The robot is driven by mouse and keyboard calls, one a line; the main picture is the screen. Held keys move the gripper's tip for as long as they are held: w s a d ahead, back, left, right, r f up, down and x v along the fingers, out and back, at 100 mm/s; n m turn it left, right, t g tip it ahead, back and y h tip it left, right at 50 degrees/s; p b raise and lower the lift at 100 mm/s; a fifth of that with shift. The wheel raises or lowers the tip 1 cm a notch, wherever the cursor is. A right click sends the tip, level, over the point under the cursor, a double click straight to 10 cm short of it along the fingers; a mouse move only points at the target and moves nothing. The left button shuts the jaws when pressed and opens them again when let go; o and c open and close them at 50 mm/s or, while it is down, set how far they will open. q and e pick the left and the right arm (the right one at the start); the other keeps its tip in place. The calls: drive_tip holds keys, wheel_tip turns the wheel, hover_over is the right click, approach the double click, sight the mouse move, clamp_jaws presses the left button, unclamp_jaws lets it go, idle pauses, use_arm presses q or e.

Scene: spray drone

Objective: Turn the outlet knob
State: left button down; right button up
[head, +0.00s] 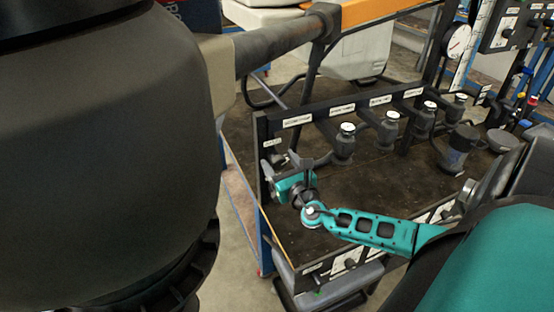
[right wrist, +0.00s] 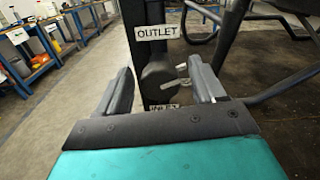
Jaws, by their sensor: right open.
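The outlet knob (right wrist: 158,80) is a dark round piece on a black post, under a white OUTLET label (right wrist: 157,32). A small pale metal piece shows at its right side. My right gripper (right wrist: 162,85) is open, with one finger to the left of the knob and one to the right. Gaps show between the knob and both fingers in the right wrist view. In the head view my right gripper (head: 293,161) is at the near left end of the black frame, and its fingers partly hide the knob. My left gripper is not in view.
An INLET label (right wrist: 165,107) sits lower on the post. Several dark valves with white tops, such as one valve (head: 345,143), line the black frame (head: 262,170) above a dark tabletop (head: 350,195). A large dark rounded body (head: 100,150) blocks the left of the head view.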

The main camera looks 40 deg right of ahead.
drive_tip(key=shift+x, duration=1.1)
drive_tip(key=shift+c, duration=0.4)
drive_tip(key=c, duration=0.9)
